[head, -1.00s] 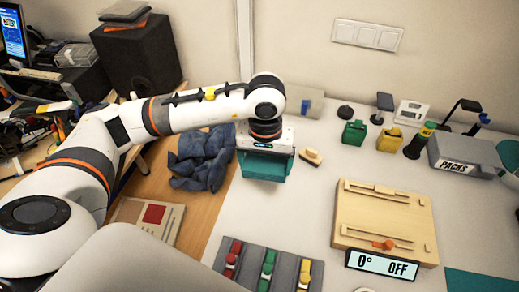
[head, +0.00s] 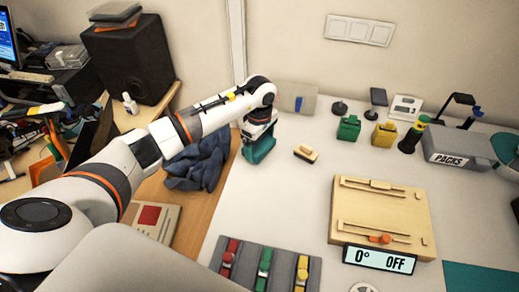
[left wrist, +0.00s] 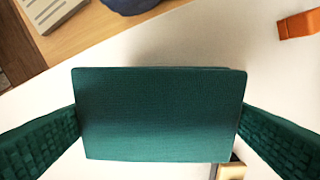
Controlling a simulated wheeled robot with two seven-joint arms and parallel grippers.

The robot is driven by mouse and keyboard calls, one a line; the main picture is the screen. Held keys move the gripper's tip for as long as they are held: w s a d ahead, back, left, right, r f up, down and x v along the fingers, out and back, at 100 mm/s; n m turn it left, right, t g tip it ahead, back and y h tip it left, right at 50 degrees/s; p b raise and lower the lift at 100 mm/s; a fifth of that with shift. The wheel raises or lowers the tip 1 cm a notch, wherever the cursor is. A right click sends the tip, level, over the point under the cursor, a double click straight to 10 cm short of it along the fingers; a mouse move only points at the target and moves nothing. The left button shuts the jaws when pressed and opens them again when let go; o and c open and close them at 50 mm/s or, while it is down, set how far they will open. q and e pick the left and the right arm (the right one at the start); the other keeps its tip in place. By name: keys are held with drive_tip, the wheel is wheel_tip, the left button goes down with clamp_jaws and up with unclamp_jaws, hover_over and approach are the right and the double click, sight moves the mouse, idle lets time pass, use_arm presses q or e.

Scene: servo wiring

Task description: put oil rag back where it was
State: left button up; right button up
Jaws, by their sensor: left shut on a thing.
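My left gripper (head: 259,148) is at the back left of the white table, just right of the crumpled dark blue cloth (head: 200,160). It is shut on a flat, rectangular teal thing with a fabric-like weave (left wrist: 160,112), which looks like a folded rag. In the left wrist view, this thing spans the gap between the two teal fingers. I cannot tell whether it touches the table. The blue cloth lies on the wooden surface at the left and also shows at the top of the left wrist view (left wrist: 130,5). My right gripper is not in view.
A small wooden brush (head: 306,153) lies right of the gripper. Green (head: 349,128) and yellow (head: 384,134) holders stand farther right. A wooden fixture (head: 382,212) and a grey tray with coloured parts (head: 245,262) are nearer. The white table between them is clear.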

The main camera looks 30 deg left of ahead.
sight(259, 144)
use_arm(q)
wheel_tip(259, 144, down, 3)
drive_tip(key=shift+f, duration=0.15)
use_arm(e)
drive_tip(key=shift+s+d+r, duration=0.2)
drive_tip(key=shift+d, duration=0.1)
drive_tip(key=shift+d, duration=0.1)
use_arm(q)
drive_tip(key=shift+f, duration=0.2)
drive_tip(key=o, duration=0.6)
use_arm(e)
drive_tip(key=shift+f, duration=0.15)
use_arm(q)
drive_tip(key=shift+r+p, duration=0.35)
wheel_tip(259, 144, up, 10)
drive_tip(key=shift+r+b, duration=0.2)
drive_tip(key=shift+b, duration=0.6)
drive_tip(key=shift+r, duration=0.65)
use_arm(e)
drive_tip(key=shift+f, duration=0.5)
